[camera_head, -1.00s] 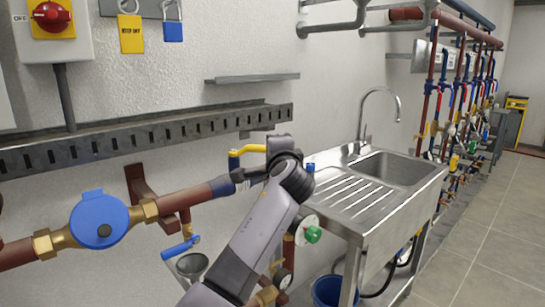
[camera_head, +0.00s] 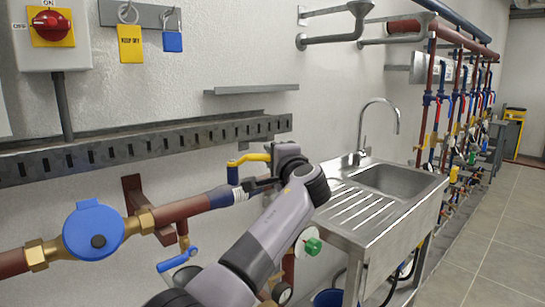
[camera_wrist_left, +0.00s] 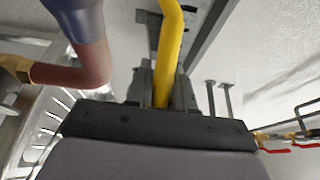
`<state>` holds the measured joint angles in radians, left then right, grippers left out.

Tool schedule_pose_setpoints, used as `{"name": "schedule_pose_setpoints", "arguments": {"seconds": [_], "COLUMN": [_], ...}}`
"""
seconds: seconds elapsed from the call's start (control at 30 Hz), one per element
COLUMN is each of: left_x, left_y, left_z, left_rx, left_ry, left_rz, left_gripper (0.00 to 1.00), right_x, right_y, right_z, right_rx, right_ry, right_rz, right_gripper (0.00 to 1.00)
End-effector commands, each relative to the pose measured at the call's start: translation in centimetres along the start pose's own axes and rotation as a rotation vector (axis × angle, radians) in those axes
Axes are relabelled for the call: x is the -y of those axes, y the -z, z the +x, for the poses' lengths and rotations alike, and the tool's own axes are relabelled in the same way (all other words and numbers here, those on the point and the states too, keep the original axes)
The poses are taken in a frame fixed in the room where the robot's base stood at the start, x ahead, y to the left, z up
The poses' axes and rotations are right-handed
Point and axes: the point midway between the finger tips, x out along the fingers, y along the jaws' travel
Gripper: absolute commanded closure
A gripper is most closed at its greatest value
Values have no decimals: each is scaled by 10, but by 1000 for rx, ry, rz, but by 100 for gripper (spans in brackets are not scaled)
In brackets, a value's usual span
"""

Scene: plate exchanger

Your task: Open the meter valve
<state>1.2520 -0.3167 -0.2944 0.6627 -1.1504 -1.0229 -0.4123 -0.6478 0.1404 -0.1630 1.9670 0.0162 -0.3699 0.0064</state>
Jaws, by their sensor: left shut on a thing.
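The meter (camera_head: 93,230), with a round blue cap, sits in the brass and copper pipe (camera_head: 182,209) at the lower left. Right of it, above the pipe's blue section, is a yellow valve handle (camera_head: 250,158) with a blue part below its left end. My left gripper (camera_head: 268,168) is at the handle's right end. In the left wrist view the yellow handle (camera_wrist_left: 167,60) runs between the two fingers, and the gripper is shut on it. My arm hides part of the pipe behind. My right gripper is not in view.
A slotted metal rail (camera_head: 150,144) runs along the wall above the pipe. A blue-handled tap (camera_head: 178,260) hangs below the pipe. A steel sink (camera_head: 395,178) stands right of my arm. The tiled floor (camera_head: 490,240) at the right is clear.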

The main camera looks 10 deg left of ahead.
Motion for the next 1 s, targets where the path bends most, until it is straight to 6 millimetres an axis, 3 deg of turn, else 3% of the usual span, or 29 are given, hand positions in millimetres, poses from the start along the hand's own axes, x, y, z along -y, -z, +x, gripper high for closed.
{"name": "schedule_pose_setpoints", "arguments": {"seconds": [0.23,0.27,0.3,1.0], "left_x": [1,1,1,-1], "left_y": [2,2,2,1], "left_z": [-1,-1,-1,-3], "left_rx": [-6,-6,-6,-34], "left_ry": [3,3,3,-5], "left_rz": [0,0,0,-2], "left_gripper": [100,68,56,56], "right_x": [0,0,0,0], "right_y": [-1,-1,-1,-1], "right_z": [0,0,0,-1], "right_rx": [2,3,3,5], "right_ry": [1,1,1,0], "right_rz": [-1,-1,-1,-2], "right_gripper": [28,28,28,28]}}
